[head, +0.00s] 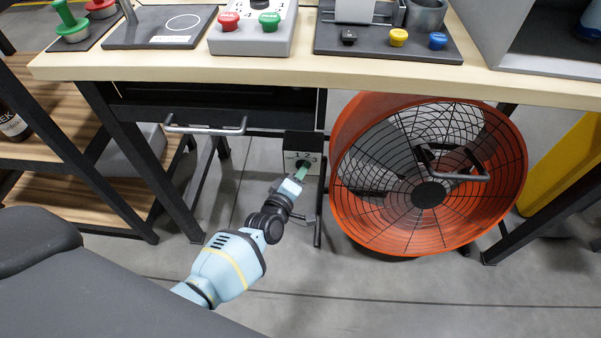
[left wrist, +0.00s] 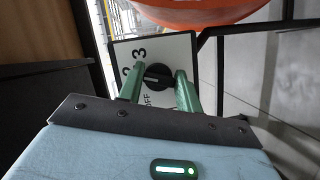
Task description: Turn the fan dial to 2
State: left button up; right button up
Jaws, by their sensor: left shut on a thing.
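The fan dial is a black round knob (left wrist: 157,76) on a white panel (left wrist: 176,50). In the left wrist view a 3, part of a 2 and OFF show around it; where the knob points I cannot tell. In the head view the dial box (head: 304,141) hangs below the table, with 1, 2 and 3 on its face. My left gripper (head: 303,170) is at the box from the front. In the left wrist view its green fingers (left wrist: 160,82) are on either side of the knob, shut on it. My right gripper is not in view.
A large orange fan (head: 428,194) with a black grille stands right of the dial box under the wooden table (head: 320,70). A drawer handle (head: 205,129) is at the left. Table legs stand on both sides. The grey floor (head: 350,290) in front is clear.

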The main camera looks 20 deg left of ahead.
pick_arm(q)
jog(key=shift+f, duration=0.1)
jog(key=o, duration=1)
jog(key=s, duration=0.2)
jog(key=s+p, duration=0.1)
jog(key=s, duration=0.2)
jog(key=s+r+p, duration=0.1)
jog(key=s, duration=0.1)
jog(key=shift+s+a, duration=0.35)
jog(key=shift+s, duration=0.05)
jog(key=shift+s, duration=0.1)
